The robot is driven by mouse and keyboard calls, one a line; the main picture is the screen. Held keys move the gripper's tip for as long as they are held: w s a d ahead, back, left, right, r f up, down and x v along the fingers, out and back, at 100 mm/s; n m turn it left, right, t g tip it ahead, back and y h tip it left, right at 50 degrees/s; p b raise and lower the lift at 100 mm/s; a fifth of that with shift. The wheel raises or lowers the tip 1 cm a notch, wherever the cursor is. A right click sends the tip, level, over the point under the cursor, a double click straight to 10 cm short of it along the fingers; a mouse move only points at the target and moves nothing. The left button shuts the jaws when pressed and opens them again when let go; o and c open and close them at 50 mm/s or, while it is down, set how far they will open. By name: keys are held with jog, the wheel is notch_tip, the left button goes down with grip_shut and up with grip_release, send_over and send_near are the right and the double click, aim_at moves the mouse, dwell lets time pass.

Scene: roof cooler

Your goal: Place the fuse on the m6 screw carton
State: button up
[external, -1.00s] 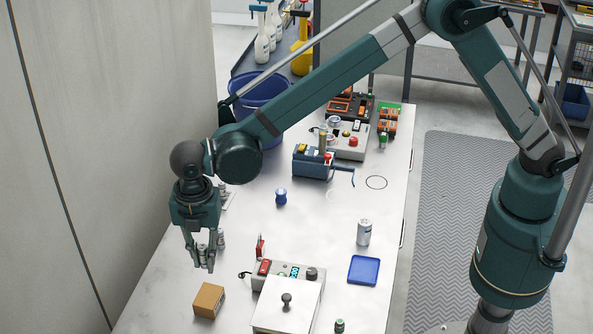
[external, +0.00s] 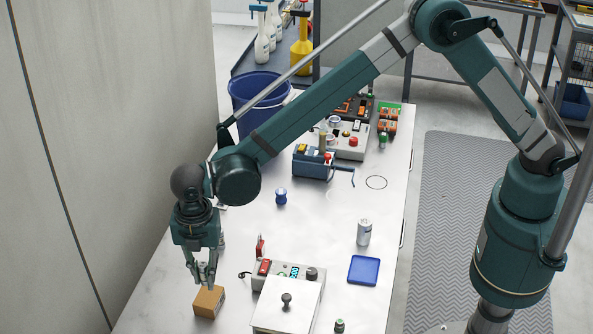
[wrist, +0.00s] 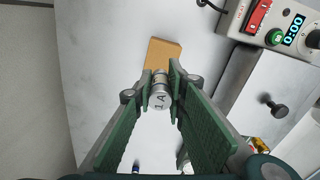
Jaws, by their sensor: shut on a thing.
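My gripper (external: 203,281) is shut on the fuse, a small silver cylinder with dark lettering on its end. The fuse (wrist: 160,98) shows between the fingertips in the wrist view; in the external view the fingers largely hide it. The m6 screw carton (external: 209,302) is a small brown box near the left edge of the table. In the wrist view the carton (wrist: 163,50) lies just beyond the fuse, partly covered by it and the fingers. The fingertips are over or close to the carton's far side; I cannot tell whether the fuse touches it.
A grey device with a display (external: 288,272) and a white box with a black knob (external: 287,312) stand right of the carton. A blue tray (external: 363,270) and a can (external: 364,232) are further right. The table around the carton's left is clear.

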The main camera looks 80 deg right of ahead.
aim_at(202, 264)
jog(key=shift+f, duration=0.65)
jog(key=shift+f, duration=1.85)
jog(key=shift+f, duration=0.2)
jog(key=o, duration=0.9)
jog(key=shift+r, duration=0.15)
notch_tip(202, 264, up, 12)
jog(key=shift+r, duration=0.1)
